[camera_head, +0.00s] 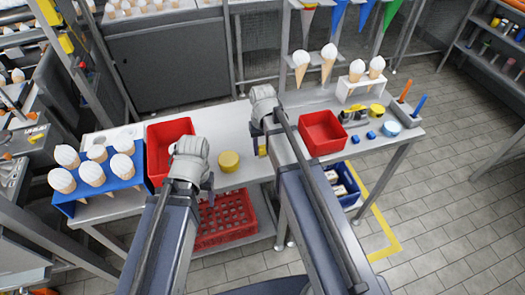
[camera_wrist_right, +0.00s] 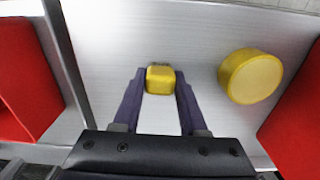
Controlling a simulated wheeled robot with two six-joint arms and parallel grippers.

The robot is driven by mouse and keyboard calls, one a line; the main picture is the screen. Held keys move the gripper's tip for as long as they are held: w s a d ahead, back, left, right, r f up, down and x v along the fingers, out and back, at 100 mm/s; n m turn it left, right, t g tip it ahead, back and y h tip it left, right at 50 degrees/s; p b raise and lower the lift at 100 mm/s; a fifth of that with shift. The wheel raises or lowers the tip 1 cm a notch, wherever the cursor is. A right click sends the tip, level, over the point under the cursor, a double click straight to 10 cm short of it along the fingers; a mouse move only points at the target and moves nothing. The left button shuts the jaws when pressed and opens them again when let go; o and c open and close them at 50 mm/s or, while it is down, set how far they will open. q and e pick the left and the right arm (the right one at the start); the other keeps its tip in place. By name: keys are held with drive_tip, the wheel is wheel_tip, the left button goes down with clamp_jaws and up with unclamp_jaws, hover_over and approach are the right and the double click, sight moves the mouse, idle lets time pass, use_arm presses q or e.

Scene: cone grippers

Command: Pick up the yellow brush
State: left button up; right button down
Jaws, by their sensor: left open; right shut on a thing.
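The yellow brush (camera_wrist_right: 160,80) is between the two fingertips of my right gripper (camera_wrist_right: 161,74) in the right wrist view, and the fingers are shut on it. In the head view only a small yellow part of the brush (camera_head: 262,150) shows beneath the right gripper (camera_head: 264,138); the rest is hidden by the wrist. I cannot tell whether it touches the table. My left gripper (camera_head: 208,186) is open at the table's front edge, in front of the left red bin, with its fingers partly hidden.
A round yellow tub (camera_head: 229,161) stands between my grippers; it also shows in the wrist view (camera_wrist_right: 250,76). Red bins (camera_head: 169,146) (camera_head: 322,133) stand on either side. A blue cone rack (camera_head: 98,178) is at the left. Small blue cubes (camera_head: 371,135) lie at the right of the table (camera_head: 224,122).

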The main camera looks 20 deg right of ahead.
sight(263, 147)
drive_tip(key=shift+r, duration=0.15)
wheel_tip(263, 147, up, 10)
drive_tip(key=p, duration=1)
drive_tip(key=c, duration=1)
unclamp_jaws()
clamp_jaws()
